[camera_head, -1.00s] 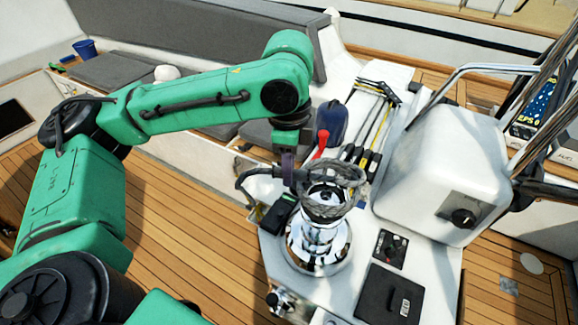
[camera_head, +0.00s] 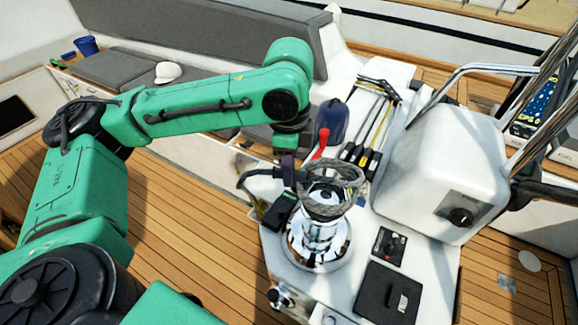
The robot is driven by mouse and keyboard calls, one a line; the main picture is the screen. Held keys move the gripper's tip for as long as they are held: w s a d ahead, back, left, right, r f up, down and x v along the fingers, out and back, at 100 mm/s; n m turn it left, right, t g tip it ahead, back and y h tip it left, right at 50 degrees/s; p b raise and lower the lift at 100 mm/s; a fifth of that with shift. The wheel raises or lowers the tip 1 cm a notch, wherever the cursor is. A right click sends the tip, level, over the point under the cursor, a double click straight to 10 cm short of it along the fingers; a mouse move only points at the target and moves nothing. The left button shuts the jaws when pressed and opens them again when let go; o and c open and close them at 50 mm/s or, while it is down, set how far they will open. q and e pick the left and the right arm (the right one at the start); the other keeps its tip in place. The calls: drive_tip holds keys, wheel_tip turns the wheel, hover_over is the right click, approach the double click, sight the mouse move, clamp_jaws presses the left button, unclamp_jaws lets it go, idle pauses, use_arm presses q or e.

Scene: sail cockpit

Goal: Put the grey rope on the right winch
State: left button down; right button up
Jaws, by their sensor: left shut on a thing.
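The grey rope (camera_head: 345,172) is a coiled loop at the top of the shiny chrome winch (camera_head: 318,240), which stands on the white cockpit console. The loop surrounds the upper part of the winch; I cannot tell whether it rests on it. My left gripper (camera_head: 290,180) comes down from the green arm at the winch's upper left. It is shut on the rope at the left side of the coil. Its fingertips are small and partly hidden by the rope. My right gripper is not in view.
A red-handled tool (camera_head: 320,143) and a dark blue pouch (camera_head: 333,118) lie behind the winch. The white steering pedestal (camera_head: 440,160) stands further right. A black hatch (camera_head: 388,293) lies in front. Teak deck is clear at left.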

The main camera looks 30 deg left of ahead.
use_arm(q)
drive_tip(key=shift+f+b, duration=1)
drive_tip(key=shift+f, duration=1.6)
drive_tip(key=shift+f+b, duration=1.4)
drive_tip(key=shift+f, duration=1.45)
